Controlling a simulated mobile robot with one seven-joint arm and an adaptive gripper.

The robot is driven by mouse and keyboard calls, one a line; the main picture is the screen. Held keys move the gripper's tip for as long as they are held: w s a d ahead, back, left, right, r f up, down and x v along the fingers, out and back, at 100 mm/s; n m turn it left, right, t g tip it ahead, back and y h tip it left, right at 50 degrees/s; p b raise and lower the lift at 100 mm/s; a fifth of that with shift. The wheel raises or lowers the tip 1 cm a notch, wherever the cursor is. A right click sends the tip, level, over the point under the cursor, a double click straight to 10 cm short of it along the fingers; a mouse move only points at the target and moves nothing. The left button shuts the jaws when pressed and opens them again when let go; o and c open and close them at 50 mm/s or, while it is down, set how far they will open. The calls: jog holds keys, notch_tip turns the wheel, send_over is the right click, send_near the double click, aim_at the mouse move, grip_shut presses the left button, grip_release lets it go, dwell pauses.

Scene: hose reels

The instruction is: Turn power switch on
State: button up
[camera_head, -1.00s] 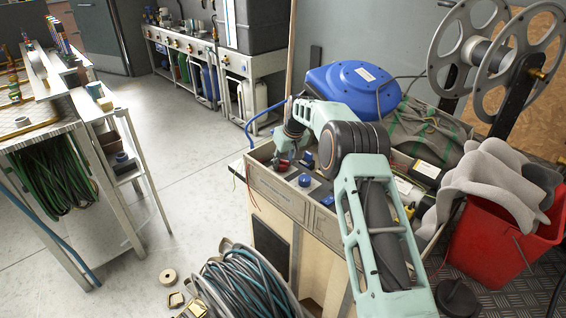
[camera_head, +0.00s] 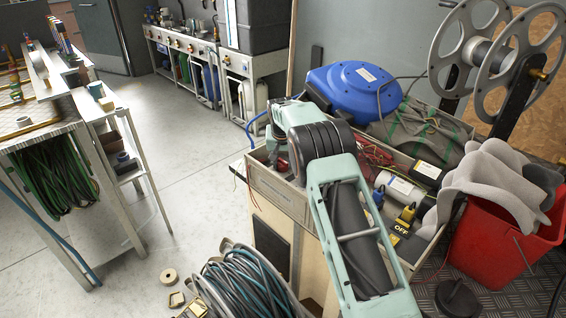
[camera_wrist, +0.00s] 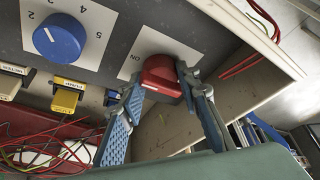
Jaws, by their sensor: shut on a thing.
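The red power switch knob (camera_wrist: 163,76) sits on a white plate (camera_wrist: 172,42) in the wrist view, with the word "ON" printed beside it. My gripper (camera_wrist: 158,84) has one finger on each side of the knob and is shut on it. The knob's pointer direction is hard to tell because the fingers cover part of it. In the head view, my arm hides most of the panel, and only a small red patch (camera_head: 282,164) shows by my wrist.
A blue dial (camera_wrist: 60,37) with numbers and yellow plugs (camera_wrist: 67,95) are beside the switch. Red wires (camera_wrist: 50,150) lie near. In the head view, a blue hose reel (camera_head: 353,88) stands behind the panel, and a red bucket (camera_head: 500,245) at right. An "OFF" label (camera_head: 400,231) shows right of my arm.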

jog(key=shift+a, duration=0.15)
jog(key=o, duration=1.1)
jog(key=shift+o, duration=0.2)
jog(key=v, duration=1.2)
jog(key=shift+r, duration=0.1)
